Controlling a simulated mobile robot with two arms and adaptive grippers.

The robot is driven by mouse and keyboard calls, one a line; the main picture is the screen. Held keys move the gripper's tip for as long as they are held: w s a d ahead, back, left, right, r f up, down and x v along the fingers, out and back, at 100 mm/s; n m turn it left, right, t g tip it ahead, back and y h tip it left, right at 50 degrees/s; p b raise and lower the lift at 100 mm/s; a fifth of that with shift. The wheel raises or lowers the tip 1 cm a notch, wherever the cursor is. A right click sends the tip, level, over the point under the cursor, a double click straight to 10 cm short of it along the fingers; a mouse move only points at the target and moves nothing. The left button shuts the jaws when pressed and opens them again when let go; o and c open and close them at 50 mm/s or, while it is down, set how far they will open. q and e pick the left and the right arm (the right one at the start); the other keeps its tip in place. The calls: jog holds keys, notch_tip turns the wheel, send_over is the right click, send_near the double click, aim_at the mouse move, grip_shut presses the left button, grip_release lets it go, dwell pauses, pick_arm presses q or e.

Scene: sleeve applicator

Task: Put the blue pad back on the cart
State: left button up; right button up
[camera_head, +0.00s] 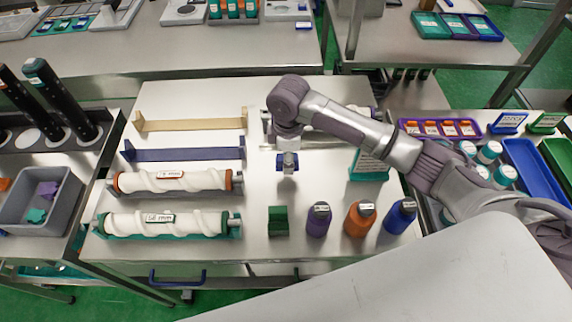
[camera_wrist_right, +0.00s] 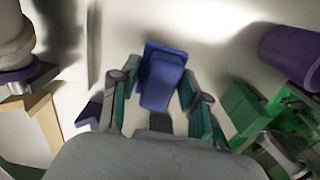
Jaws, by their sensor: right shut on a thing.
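My right gripper (camera_head: 287,165) points down over the middle of the steel worktop (camera_head: 262,250). It is shut on the blue pad (camera_head: 287,158), a small blue block. In the right wrist view the blue pad (camera_wrist_right: 164,72) sits between the two teal-lined fingers of the gripper (camera_wrist_right: 160,95). From the head view I cannot tell whether the pad touches the worktop. A green pad (camera_head: 278,221) stands on the worktop in front of the gripper; it also shows in the right wrist view (camera_wrist_right: 245,112). My left gripper is out of view. Which surface is the cart is not clear.
Purple (camera_head: 318,220), orange (camera_head: 359,219) and blue (camera_head: 400,216) bottles stand right of the green pad. White rollers (camera_head: 172,181) on cradles, an empty blue cradle (camera_head: 185,154) and a beige cradle (camera_head: 190,125) lie to the left. Worktop between them and the gripper is clear.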

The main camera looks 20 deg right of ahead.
jog(key=shift+w+a+f, duration=0.2)
jog(key=shift+f, duration=0.3)
notch_tip(320, 180, down, 2)
jog(key=shift+f+p, duration=0.25)
jog(key=shift+p, duration=0.25)
jog(key=shift+f, duration=0.5)
jog(key=shift+f, duration=0.1)
jog(key=o, duration=1.1)
notch_tip(320, 180, up, 12)
jog(key=shift+r+b, duration=0.15)
jog(key=shift+b, duration=0.6)
